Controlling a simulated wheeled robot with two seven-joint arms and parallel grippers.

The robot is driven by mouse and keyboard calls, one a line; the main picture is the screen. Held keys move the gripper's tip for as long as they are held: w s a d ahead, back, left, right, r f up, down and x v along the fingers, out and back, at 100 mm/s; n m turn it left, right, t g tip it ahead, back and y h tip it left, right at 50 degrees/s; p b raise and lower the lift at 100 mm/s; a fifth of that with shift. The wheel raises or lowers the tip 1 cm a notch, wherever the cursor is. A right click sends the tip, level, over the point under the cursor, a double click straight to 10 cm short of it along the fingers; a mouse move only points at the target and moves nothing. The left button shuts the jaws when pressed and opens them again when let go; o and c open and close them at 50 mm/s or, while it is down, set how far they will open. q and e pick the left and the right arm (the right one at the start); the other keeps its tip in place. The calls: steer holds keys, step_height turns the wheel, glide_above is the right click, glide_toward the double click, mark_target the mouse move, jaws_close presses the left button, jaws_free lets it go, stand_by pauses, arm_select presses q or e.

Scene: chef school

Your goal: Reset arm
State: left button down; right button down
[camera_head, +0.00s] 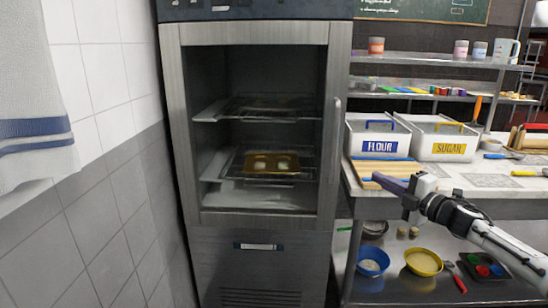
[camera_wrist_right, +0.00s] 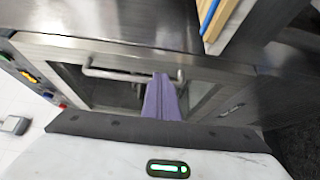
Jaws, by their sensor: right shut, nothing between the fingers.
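My right gripper (camera_head: 378,179) reaches in from the right, beside the counter's left end and to the right of the oven. Its purple fingers are together with nothing between them. In the right wrist view the closed fingers (camera_wrist_right: 160,80) point toward a glass-fronted door with a bar handle (camera_wrist_right: 115,74); I cannot tell whether they touch it. My left gripper is in neither view.
The steel counter (camera_head: 480,207) holds flour (camera_head: 379,142) and sugar (camera_head: 445,146) bins. Blue (camera_head: 373,262) and yellow (camera_head: 424,262) bowls stand on the lower shelf.

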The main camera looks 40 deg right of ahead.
steer(key=s+a+f+m+g, duration=0.25)
steer(key=a+f, duration=0.35)
steer(key=f, duration=0.3)
steer(key=s+a+f+m+g, duration=0.1)
steer(key=s+a+f+m, duration=0.3)
steer(key=f, duration=0.6)
steer(key=s+a+f+m+g, duration=0.1)
steer(key=s+a+f, duration=0.1)
steer(key=a+f, duration=0.6)
steer(key=s+a+f+m+g+y, duration=0.1)
steer(key=s+a+f+m, duration=0.15)
steer(key=a+f, duration=0.35)
steer(key=s+a+f+m+g+y, duration=0.15)
steer(key=s+a+f, duration=0.25)
steer(key=a, duration=0.5)
steer(key=s+a+m+g+y, duration=0.1)
steer(key=s+a, duration=0.1)
steer(key=a, duration=0.7)
steer(key=s+a+m+g+y, duration=0.1)
steer(key=s+a+m, duration=0.1)
steer(key=a, duration=0.8)
steer(key=shift+s+a+f, duration=0.15)
steer(key=shift+s+f, duration=0.25)
steer(key=shift+s, duration=0.2)
